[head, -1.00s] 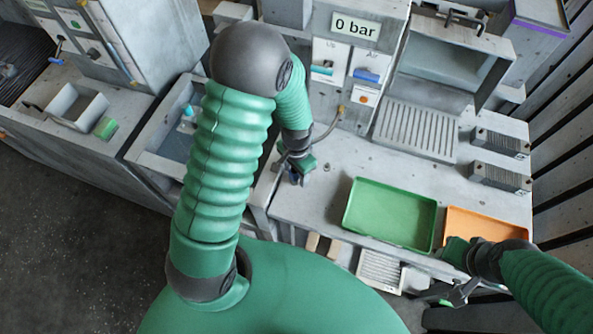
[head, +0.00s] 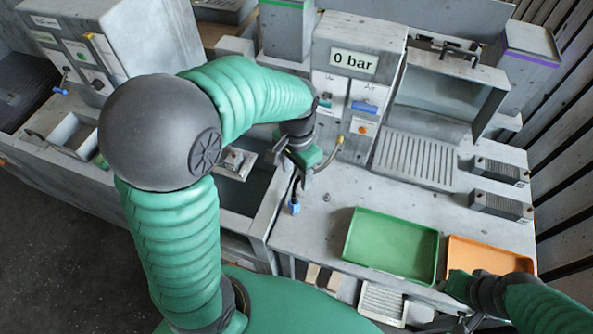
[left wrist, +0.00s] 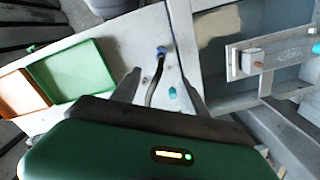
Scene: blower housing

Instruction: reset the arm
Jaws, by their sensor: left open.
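My left arm, green and ribbed with a dark round elbow, reaches in from the left in the head view. Its gripper (head: 300,174) is open and empty above the left edge of the grey workbench (head: 310,233). A small blue piece (head: 294,208) is just below the jaws in the head view. In the left wrist view, the open jaws (left wrist: 157,72) frame a dark hose (left wrist: 155,80) with a blue end (left wrist: 162,51); it looks apart from the fingers. My right gripper (head: 472,320) is by the orange tray, cut off by the bottom edge.
A green tray (head: 347,246) and an orange tray (head: 530,258) lie at the bench front. A panel reading "0 bar" (head: 354,62) stands behind, beside an open-fronted cabinet (head: 490,92). Two ribbed blocks (head: 500,170) sit at the right. The bench middle is clear.

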